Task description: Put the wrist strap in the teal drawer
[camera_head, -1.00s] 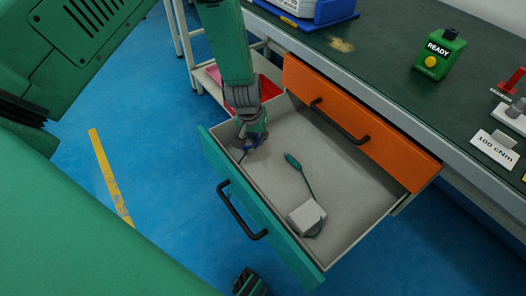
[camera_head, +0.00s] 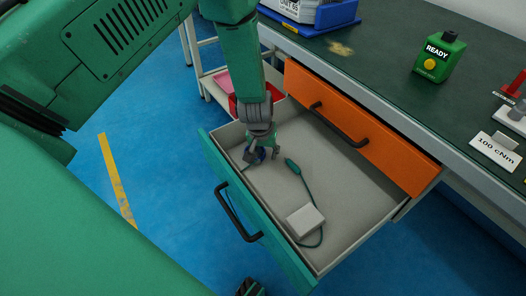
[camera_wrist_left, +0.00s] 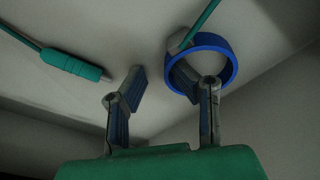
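The wrist strap, a blue band (camera_wrist_left: 232,62) with a grey clasp and a teal cord, is at the right fingertip in the left wrist view. The finger overlaps the loop; whether it passes through is unclear. In the head view, the strap (camera_head: 257,155) is partly hidden by my left gripper (camera_head: 268,153), low inside the open teal drawer (camera_head: 283,262). In the left wrist view, the gripper (camera_wrist_left: 160,78) has its fingers apart, with nothing clamped between them. A dark part at the head view's bottom edge (camera_head: 250,288) may be my right gripper; its fingers cannot be made out.
A white box (camera_head: 305,220) with a teal cord and handle (camera_head: 292,166) lies in the drawer. An orange drawer front (camera_head: 360,132) stands behind it. The bench (camera_head: 385,70) holds a green READY unit (camera_head: 437,55). A red bin (camera_head: 236,105) is behind the arm.

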